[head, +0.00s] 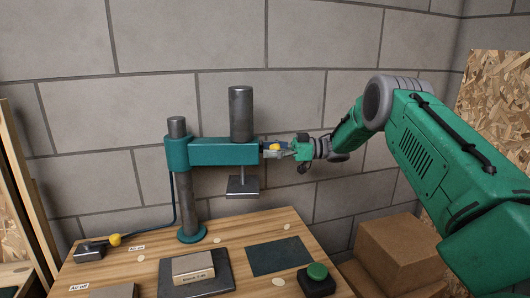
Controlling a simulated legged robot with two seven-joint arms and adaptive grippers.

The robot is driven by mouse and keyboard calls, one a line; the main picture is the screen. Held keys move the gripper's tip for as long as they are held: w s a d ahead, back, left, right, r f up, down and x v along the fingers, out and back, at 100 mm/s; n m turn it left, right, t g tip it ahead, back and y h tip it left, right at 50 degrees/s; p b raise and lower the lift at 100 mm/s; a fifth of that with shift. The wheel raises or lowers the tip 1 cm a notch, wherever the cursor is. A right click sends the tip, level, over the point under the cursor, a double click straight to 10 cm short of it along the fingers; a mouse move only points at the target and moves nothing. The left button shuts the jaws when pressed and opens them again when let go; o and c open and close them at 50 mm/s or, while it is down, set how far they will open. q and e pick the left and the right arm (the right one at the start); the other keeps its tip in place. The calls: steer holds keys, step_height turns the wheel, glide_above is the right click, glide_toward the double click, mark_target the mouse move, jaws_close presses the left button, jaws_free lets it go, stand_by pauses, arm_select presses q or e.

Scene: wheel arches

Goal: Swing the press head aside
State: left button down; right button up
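The press head (225,151) is a teal horizontal arm on a grey upright post (178,166) with a teal foot. It carries a dark grey cylinder (241,114) on top and a flat press plate (243,187) hanging below on a thin rod. The head points right, and its plate hangs above the bench. My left gripper is out of view.
The wooden bench (221,228) holds a dark plate with a labelled block (193,267), a dark mat (279,257), a green button (317,271) and an air valve with a yellow knob (115,240). Cardboard boxes (397,248) stand right. A block wall is behind.

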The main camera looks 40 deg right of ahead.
steer(key=shift+d+f, duration=0.2)
steer(key=shift+d, duration=0.05)
steer(key=shift+w+a+r, duration=0.1)
steer(key=shift+a, duration=0.6)
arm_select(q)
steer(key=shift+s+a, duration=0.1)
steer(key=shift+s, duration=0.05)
arm_select(e)
steer(key=v, duration=1.1)
steer(key=shift+s+d, duration=0.25)
steer(key=shift+d, duration=0.1)
